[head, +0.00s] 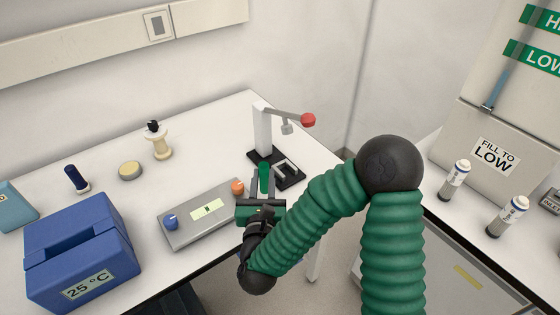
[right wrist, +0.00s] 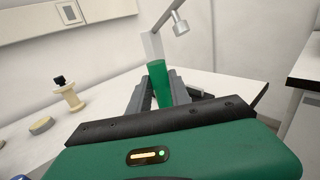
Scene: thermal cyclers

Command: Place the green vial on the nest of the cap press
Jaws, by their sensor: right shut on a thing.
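The green vial (head: 264,176) is upright between the fingers of my right gripper (head: 263,182), which is shut on it. The vial also shows in the right wrist view (right wrist: 159,84), between the two grey fingers (right wrist: 158,95). The cap press (head: 263,135) stands behind it, with a black base, a grey column and a lever with a red knob (head: 308,120). Its nest (head: 287,170) appears as a grey bracket on the base, right of the vial. In the head view the vial is just left of and in front of the nest. My left gripper is not in view.
A grey device (head: 205,215) with a blue knob, an orange knob and a small display lies left of my right gripper. A blue "25 °C" box (head: 80,250) stands at the left. Two white-capped vials (head: 455,180) stand on the right bench.

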